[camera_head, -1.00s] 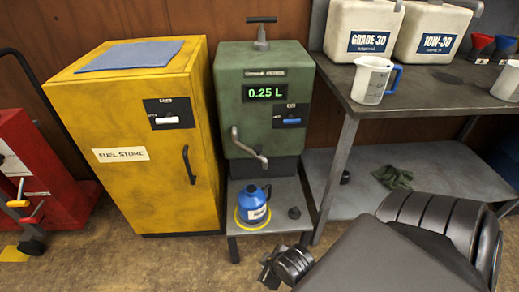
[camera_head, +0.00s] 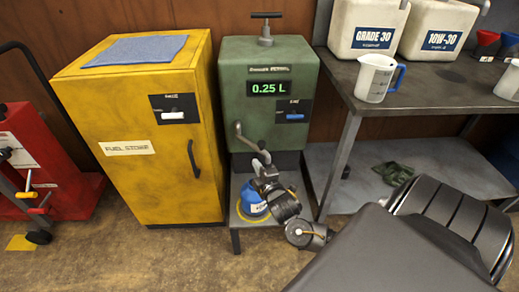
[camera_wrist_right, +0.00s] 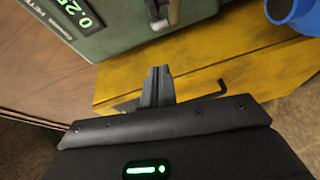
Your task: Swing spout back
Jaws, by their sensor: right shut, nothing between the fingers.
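The grey metal spout (camera_head: 250,140) sticks out from the front of the green dispenser (camera_head: 268,90) and slants down to the right. It also shows at the top of the right wrist view (camera_wrist_right: 158,14). My right gripper (camera_head: 259,166) is at the spout's lower outer end; the head view does not show clearly whether they touch. In the right wrist view my right gripper (camera_wrist_right: 158,72) is shut and empty, with a gap between its tips and the spout. My left gripper is out of view.
A blue can (camera_head: 251,200) stands on the dispenser's low shelf, partly hidden by my right gripper. The yellow fuel store (camera_head: 140,130) stands close on the left. A metal bench (camera_head: 435,92) with white jugs and a measuring jug (camera_head: 376,78) is at the right.

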